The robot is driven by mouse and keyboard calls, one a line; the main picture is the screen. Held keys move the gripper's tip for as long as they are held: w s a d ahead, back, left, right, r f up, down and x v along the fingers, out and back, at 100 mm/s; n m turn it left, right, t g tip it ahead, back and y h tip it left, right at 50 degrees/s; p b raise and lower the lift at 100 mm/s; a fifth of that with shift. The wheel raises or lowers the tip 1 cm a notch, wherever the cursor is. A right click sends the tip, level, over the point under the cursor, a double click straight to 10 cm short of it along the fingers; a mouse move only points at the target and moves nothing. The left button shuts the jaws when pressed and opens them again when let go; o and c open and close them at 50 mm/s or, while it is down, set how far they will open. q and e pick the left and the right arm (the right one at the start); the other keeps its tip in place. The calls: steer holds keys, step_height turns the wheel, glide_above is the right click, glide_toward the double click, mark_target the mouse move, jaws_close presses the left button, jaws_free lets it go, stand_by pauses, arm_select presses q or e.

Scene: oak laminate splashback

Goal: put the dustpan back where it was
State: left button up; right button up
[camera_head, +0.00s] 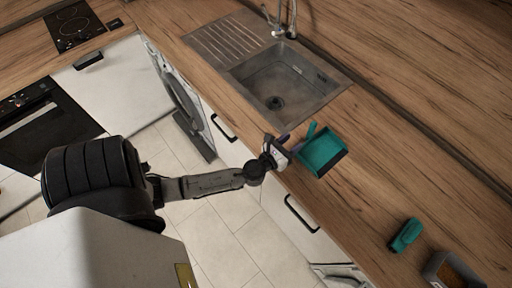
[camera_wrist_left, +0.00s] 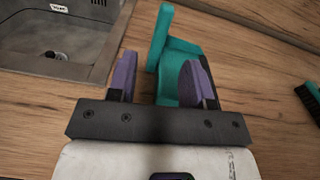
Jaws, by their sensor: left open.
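The teal dustpan (camera_head: 322,153) lies on the wooden worktop, to the right of the sink's front corner in the head view. Its handle (camera_wrist_left: 158,38) stands up in the left wrist view, and its pan extends behind the right finger. My left gripper (camera_head: 284,142) is at the worktop's front edge, beside the dustpan. In the left wrist view its two purple fingers (camera_wrist_left: 158,78) are spread apart, with part of the dustpan showing in and beyond the gap. I cannot tell whether they touch it. My right gripper is not in view.
A steel sink (camera_head: 256,97) with a tap is set in the worktop. A teal brush (camera_head: 406,235) and a grey container (camera_head: 452,270) lie toward the lower right. The worktop between dustpan and brush is clear. Cabinet handles stick out below the front edge.

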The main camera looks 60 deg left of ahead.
arm_select(q)
steer(key=s+n, duration=0.1)
steer(key=n, duration=0.1)
steer(key=s+n+g+y, duration=0.1)
steer(key=n, duration=0.2)
steer(key=s+n+g+y, duration=0.1)
steer(key=n, duration=0.1)
steer(key=shift+s+a+r+n, duration=0.1)
steer(key=shift+s+n, duration=0.05)
steer(key=shift+n, duration=0.25)
steer(key=s+d+f+n+g+h, duration=0.1)
steer(key=s+d+n+g+h, duration=0.2)
steer(key=s+d+n+g, duration=0.3)
steer(key=s+d+n+g+h, duration=0.4)
steer(key=s+d+n+g, duration=0.1)
steer(key=s+n, duration=0.8)
steer(key=d+n, duration=0.1)
steer(key=n, duration=0.2)
steer(key=shift+d+f+g, duration=0.25)
steer(key=shift+f+g, duration=0.15)
